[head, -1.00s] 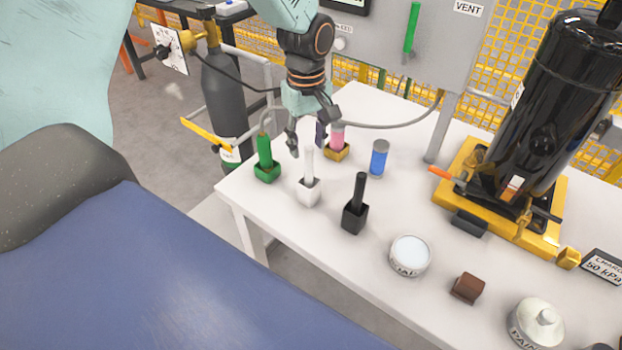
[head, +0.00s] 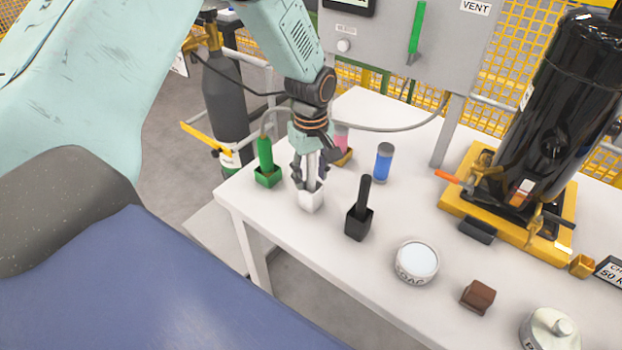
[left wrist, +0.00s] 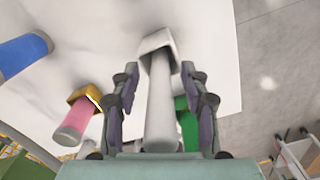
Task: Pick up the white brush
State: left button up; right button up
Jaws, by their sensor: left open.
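The white brush (head: 310,168) stands upright in a white square holder (head: 311,201) near the left end of the white table. My left gripper (head: 309,182) is open and has come down around the brush, one finger on each side. In the left wrist view the brush handle (left wrist: 161,105) lies between the open fingers (left wrist: 160,85), with a gap on both sides. The white holder (left wrist: 157,42) shows beyond the fingertips. My right gripper is not in view.
A green brush (head: 265,153) stands close left, a pink one (head: 341,138) close behind, a black one (head: 364,195) to the right. A blue cylinder (head: 383,162), a white tub (head: 417,262) and a brown block (head: 478,296) stand further right.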

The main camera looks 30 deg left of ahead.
pick_arm(q)
jog(key=shift+s+d+r, duration=0.1)
jog(key=shift+r, duration=0.05)
jog(key=c, duration=0.6)
grip_shut()
jog(key=shift+r, duration=0.25)
notch_tip(320, 180, up, 9)
jog(key=shift+r+p, duration=0.2)
jog(key=shift+p, duration=0.75)
